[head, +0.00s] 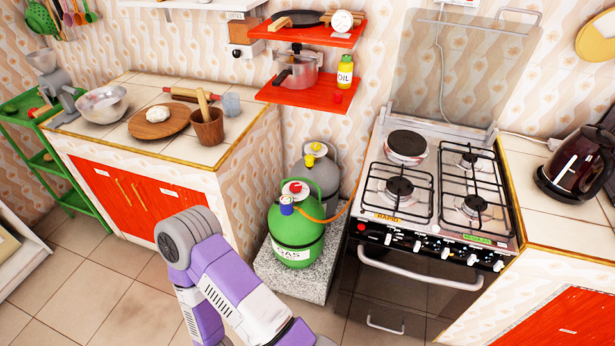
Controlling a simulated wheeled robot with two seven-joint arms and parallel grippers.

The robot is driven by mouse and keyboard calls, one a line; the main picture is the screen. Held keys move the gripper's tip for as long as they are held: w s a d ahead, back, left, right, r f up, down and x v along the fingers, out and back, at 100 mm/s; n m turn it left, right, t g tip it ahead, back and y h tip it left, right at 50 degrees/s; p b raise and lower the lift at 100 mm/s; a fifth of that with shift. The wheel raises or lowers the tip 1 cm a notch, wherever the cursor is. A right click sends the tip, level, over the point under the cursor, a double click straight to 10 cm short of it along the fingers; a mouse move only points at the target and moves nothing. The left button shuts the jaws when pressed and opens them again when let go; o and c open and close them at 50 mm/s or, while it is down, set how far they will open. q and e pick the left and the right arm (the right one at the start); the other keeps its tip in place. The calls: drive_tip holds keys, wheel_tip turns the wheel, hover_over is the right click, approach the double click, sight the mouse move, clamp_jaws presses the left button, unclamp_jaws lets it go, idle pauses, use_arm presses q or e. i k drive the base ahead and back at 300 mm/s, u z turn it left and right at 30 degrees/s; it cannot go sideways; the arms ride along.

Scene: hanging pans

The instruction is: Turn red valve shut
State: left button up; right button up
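A green gas cylinder (293,238) stands on a speckled stone block (275,279) between the counter and the stove. The red valve (295,188) is a small red and white piece on top of it, inside the green collar. A blue fitting (287,203) sits just below the valve, and an orange hose (330,219) runs from the cylinder top toward the stove. How far the valve is turned is too small to tell. A purple and white arm of mine is bent at the lower middle, left of the cylinder. Neither of my grippers shows.
A grey cylinder (314,171) with a yellow top stands behind the green one. The stove (432,190) is close on the right and the tiled counter (222,155) on the left. Red shelves (311,94) hang above. Open floor (125,295) lies at the lower left.

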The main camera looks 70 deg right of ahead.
sight(295, 187)
drive_tip(key=z, duration=1)
drive_tip(key=i, duration=0.85)
drive_tip(key=z, duration=0.85)
